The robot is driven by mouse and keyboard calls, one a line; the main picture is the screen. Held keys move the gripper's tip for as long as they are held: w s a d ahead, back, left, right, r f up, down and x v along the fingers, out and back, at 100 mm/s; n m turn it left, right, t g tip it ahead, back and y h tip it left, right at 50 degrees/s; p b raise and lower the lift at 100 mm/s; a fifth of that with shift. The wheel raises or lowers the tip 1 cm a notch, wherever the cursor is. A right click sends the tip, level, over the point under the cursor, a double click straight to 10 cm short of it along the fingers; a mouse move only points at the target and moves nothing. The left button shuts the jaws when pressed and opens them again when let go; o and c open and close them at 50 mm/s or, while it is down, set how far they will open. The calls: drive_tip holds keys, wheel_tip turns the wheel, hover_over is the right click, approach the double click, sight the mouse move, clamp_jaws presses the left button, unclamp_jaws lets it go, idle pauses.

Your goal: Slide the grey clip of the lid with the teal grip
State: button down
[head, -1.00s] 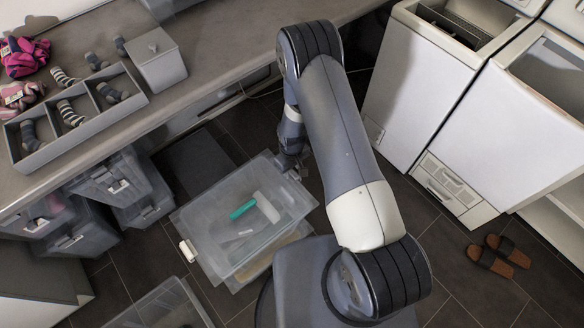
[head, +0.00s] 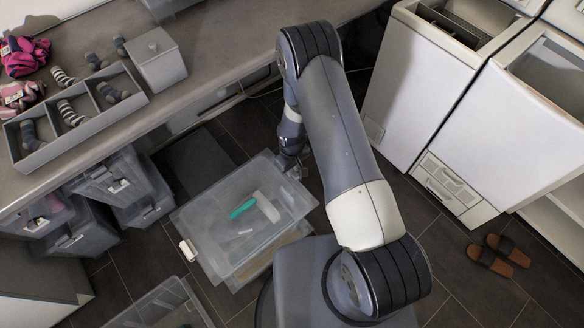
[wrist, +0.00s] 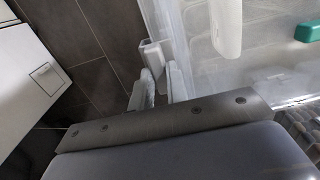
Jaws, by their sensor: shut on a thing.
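A clear lid (head: 205,215) lies on a translucent bin on the floor. Its teal grip (head: 242,208) sits near the middle and also shows at the right edge of the wrist view (wrist: 307,32). My gripper (head: 292,165) is at the lid's far right edge, pointing down. In the wrist view its two pale fingers (wrist: 160,84) are closed around the small light grey clip (wrist: 152,54) at the lid's edge. The fingers hide part of the clip. In the head view the clip is mostly hidden by my gripper.
A white bar (head: 267,206) lies beside the teal grip. A white clip (head: 188,250) is at the lid's left edge. Another clear bin (head: 165,305) stands at the lower left. White toploaders (head: 430,85) stand to the right. Slippers (head: 500,255) lie on otherwise open floor.

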drive_tip(key=shift+s+a+f+b, duration=0.2)
drive_tip(key=shift+a+b, duration=0.15)
drive_tip(key=shift+b, duration=0.3)
drive_tip(key=shift+s+a+r, duration=0.15)
drive_tip(key=shift+s+a, duration=0.05)
drive_tip(key=c, duration=1.4)
unclamp_jaws()
drive_tip(key=shift+o, duration=0.2)
drive_tip(key=shift+r, duration=0.1)
wheel_tip(320, 180, up, 11)
drive_tip(key=b, duration=0.1)
